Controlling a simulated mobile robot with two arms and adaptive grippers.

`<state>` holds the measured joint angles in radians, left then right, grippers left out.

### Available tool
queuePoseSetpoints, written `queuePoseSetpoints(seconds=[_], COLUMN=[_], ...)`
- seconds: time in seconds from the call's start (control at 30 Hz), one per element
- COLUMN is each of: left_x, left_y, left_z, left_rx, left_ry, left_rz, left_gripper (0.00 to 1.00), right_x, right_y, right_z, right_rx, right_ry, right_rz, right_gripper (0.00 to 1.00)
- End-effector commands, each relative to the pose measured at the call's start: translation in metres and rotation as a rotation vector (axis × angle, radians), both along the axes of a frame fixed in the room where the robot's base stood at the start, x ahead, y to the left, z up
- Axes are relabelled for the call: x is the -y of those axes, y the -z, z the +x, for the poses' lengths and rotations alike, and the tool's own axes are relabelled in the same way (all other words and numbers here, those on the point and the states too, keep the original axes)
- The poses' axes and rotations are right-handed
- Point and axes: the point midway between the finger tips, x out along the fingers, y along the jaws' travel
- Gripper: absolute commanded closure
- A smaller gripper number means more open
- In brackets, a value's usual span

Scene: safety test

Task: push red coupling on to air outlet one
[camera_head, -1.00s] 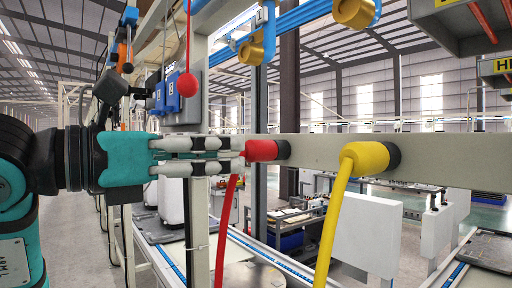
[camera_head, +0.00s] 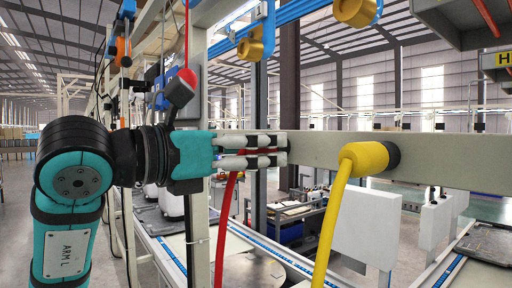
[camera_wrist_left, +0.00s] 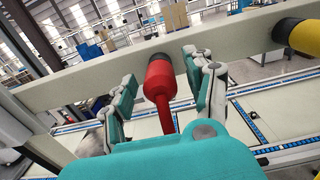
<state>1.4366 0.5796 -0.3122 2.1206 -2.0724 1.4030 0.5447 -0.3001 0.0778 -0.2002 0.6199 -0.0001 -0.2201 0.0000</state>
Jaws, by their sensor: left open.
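The red coupling (camera_wrist_left: 159,82) sits against a dark outlet (camera_wrist_left: 158,57) on the beam, with its red hose (camera_head: 227,205) hanging down. In the head view the coupling is mostly hidden behind my left gripper (camera_head: 285,150). My left gripper also shows in the wrist view (camera_wrist_left: 160,68), open, with one finger on each side of the coupling. Gaps show between the fingers and the coupling there. The wrist view does not show clearly how deep the coupling sits on the outlet.
A yellow coupling (camera_head: 366,158) with a yellow hose (camera_head: 334,225) is on the same grey beam (camera_head: 460,165), to the right. A red ball (camera_head: 187,76) hangs near my left wrist. Brass fittings (camera_head: 252,50) hang above. Conveyors run below.

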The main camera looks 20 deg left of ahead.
Motion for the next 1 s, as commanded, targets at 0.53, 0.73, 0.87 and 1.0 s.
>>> queuePoseSetpoints(seconds=[0.53,0.73,0.87,1.0], left_x=[0.0000,0.0000,-0.0001,0.0000], left_y=[-0.0002,-0.0001,0.0001,0.0008], left_z=[-0.0004,-0.0004,-0.0003,-0.0004], left_rx=[0.000,0.000,0.000,0.001], left_ry=[0.000,0.000,0.000,0.000], left_rz=[0.000,0.000,0.000,0.001], left_gripper=[0.46,0.46,0.46,0.46], right_x=[0.0031,0.0031,0.0030,0.0030], right_y=[0.0028,0.0028,0.0031,0.0057], right_z=[-0.0001,0.0000,0.0000,0.0001], right_rx=[0.000,0.000,0.000,0.000], right_ry=[-0.002,-0.002,-0.001,-0.001], right_rz=[-0.004,-0.003,-0.003,-0.003], right_gripper=[0.43,0.43,0.43,0.43])
